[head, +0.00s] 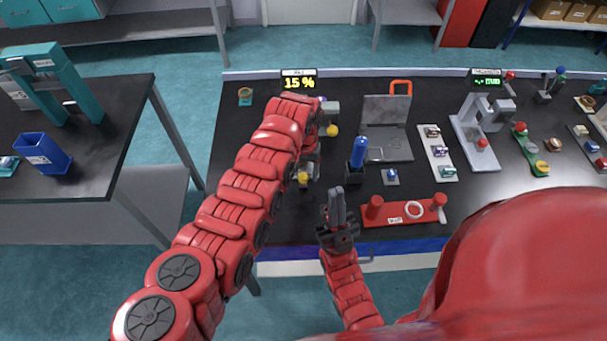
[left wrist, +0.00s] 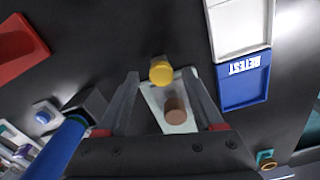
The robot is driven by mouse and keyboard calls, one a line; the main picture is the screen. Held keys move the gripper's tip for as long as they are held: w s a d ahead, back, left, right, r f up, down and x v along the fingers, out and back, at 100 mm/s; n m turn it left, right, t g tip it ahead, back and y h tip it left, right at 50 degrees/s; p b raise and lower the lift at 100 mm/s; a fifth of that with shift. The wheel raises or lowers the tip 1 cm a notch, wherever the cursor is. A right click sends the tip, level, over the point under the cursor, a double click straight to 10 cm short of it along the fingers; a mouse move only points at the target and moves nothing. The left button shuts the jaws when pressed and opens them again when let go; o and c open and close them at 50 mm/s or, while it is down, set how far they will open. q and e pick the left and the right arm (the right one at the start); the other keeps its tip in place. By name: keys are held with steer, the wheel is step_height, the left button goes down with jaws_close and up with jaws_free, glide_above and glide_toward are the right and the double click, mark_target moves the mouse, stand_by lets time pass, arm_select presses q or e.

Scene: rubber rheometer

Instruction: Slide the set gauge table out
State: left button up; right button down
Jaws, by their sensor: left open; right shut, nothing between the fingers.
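What appears to be the set gauge table is a pale plate (left wrist: 154,97) in the left wrist view, with a yellow knob (left wrist: 161,72) at one end and a brown cylinder (left wrist: 175,108) on it. In the head view the yellow knob (head: 303,178) shows beside my left gripper (head: 308,176); my arm hides most of the gauge behind it. My left gripper (left wrist: 162,73) is open, its fingertips on either side of the knob in the picture; I cannot tell whether they touch it. My right gripper (head: 337,190) is shut and empty, left of the red rack.
A blue-handled tool in a dark block (head: 355,172) stands close right of my left gripper. A red rack (head: 405,212) lies near the front edge. A "15 %" display (head: 299,82) stands at the back. A blue RETEST tray (left wrist: 243,82) shows in the left wrist view.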

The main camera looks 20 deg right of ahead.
arm_select(q)
step_height(320, 180, up, 7)
steer(key=b, duration=0.3)
steer(key=shift+r, duration=0.2)
step_height(320, 180, up, 9)
steer(key=shift+b, duration=0.3)
steer(key=shift+s+f, duration=0.1)
